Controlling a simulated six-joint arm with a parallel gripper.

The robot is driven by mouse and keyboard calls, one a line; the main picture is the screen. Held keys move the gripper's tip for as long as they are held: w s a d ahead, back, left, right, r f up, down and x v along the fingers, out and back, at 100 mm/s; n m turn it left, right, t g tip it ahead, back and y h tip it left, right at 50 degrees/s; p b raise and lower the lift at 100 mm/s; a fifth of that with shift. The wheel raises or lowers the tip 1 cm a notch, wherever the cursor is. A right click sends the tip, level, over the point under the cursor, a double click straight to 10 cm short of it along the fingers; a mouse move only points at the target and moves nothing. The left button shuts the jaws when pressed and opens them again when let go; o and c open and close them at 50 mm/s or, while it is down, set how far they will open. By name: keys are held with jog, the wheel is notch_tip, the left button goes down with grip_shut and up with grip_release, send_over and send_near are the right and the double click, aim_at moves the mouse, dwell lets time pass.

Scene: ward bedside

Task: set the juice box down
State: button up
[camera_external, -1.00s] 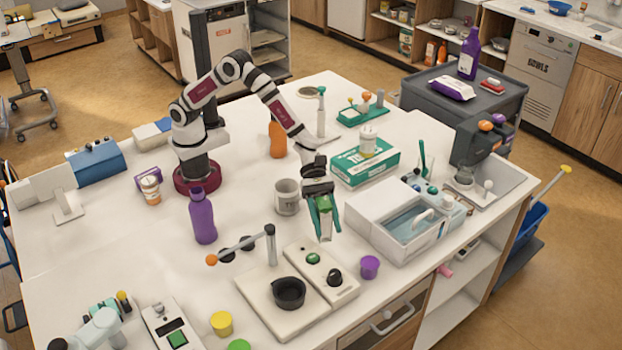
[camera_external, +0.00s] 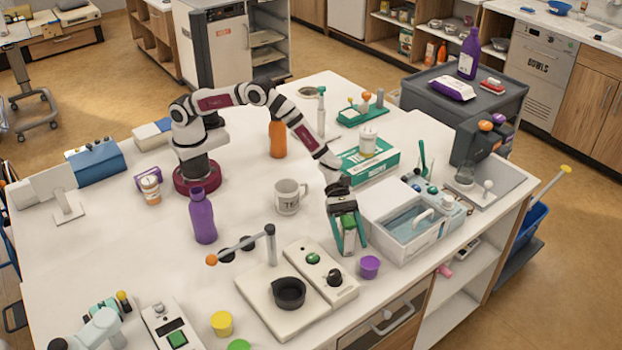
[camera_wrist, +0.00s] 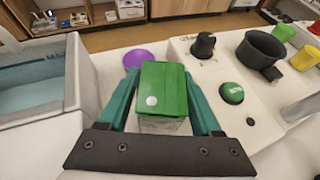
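The juice box (camera_external: 348,232) is green with a pale lower part. It is upright or nearly so between the teal fingers of my gripper (camera_external: 352,246), low over the front right of the white table. In the wrist view the juice box (camera_wrist: 163,90) shows its green top with a white round spot. The fingers of my gripper (camera_wrist: 163,78) close in on both its sides near their tips. I cannot tell whether the box's bottom touches the table.
A hotplate unit with a black pot (camera_external: 289,293) is front left. A grey mug (camera_external: 289,196) stands behind left, with bare table between.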

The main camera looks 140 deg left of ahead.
jog(key=shift+o, duration=0.5)
jog(key=shift+r, duration=0.1)
jog(key=v, duration=1.2)
jog(key=s+d+r+m+g+h, duration=0.1)
jog(key=s+d+r+m+g, duration=0.3)
jog(key=s+d+m, duration=0.6)
jog(key=s+d+r+m+g+h, duration=0.2)
jog(key=s+d+r+m+g, duration=0.25)
jog(key=d+m, duration=0.55)
jog(key=s+a+m+g+y, duration=0.1)
jog(key=s+m+y, duration=0.3)
jog(key=s+m, duration=0.4)
jog(key=s+a+m+g+y, duration=0.1)
jog(key=s+m+g+y, duration=0.1)
jog(key=s+m+y, duration=0.3)
jog(key=s+m, duration=0.4)
jog(key=s, duration=0.6)
jog(key=shift+s+a+f+y, duration=0.15)
jog(key=shift+a+f+y, duration=0.15)
jog(key=shift+f, duration=0.1)
jog(key=shift+g, duration=0.25)
